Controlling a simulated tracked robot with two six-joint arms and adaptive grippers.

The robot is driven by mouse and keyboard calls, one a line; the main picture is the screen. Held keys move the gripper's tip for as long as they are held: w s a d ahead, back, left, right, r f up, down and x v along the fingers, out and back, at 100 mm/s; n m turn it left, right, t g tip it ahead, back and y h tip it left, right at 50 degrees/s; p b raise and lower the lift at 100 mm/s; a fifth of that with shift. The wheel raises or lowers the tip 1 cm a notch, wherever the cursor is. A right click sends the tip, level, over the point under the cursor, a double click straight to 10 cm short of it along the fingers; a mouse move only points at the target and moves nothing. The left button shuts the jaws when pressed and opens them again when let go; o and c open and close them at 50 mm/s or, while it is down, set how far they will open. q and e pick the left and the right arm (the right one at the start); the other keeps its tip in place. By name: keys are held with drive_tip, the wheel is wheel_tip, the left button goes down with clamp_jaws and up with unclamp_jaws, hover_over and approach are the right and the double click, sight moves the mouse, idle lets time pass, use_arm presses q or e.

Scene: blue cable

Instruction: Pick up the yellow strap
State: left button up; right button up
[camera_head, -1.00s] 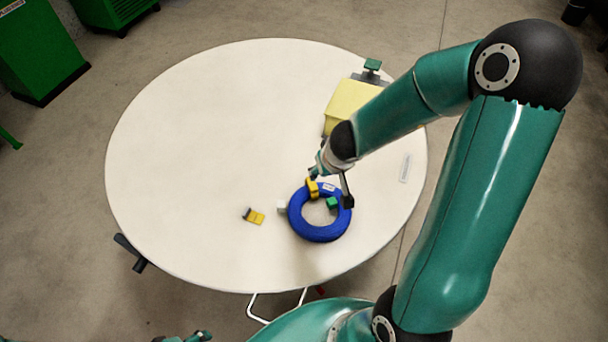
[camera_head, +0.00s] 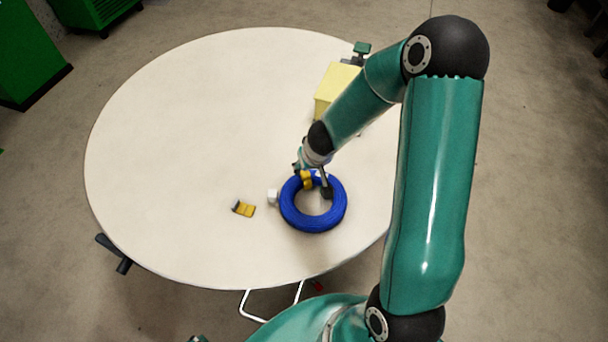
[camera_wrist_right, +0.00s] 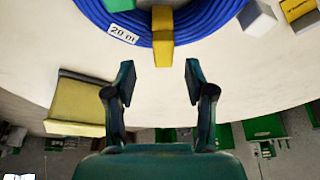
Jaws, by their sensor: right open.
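A blue cable coil (camera_head: 330,222) lies flat on the round table. The yellow strap (camera_head: 306,180) is around the coil's far side; it also shows in the wrist view (camera_wrist_right: 163,48). My right gripper (camera_wrist_right: 160,80) is open and empty, its fingers pointing toward the coil. The strap's end shows between and beyond the fingertips, without visible contact. In the head view my right gripper (camera_head: 313,182) is over the coil's far edge and partly hides it. A green strap (camera_wrist_right: 120,4) on the coil shows in the wrist view. Only a sliver of my left gripper (camera_head: 198,339) shows.
A white block (camera_head: 272,196) stands just left of the coil. A yellow and black piece (camera_head: 244,209) lies further left. A pale yellow box (camera_head: 334,90) stands at the back right, partly behind my right arm. The left and middle of the white table (camera_head: 180,130) are clear.

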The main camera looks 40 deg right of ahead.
sight(304, 175)
drive_tip(key=b+x, duration=0.1)
drive_tip(key=x, duration=0.1)
drive_tip(key=b+x, duration=0.1)
drive_tip(key=x, duration=0.1)
drive_tip(key=shift+w+a+f, duration=0.1)
drive_tip(key=shift+w+f, duration=0.2)
drive_tip(key=shift+w, duration=0.05)
drive_tip(key=c, duration=0.9)
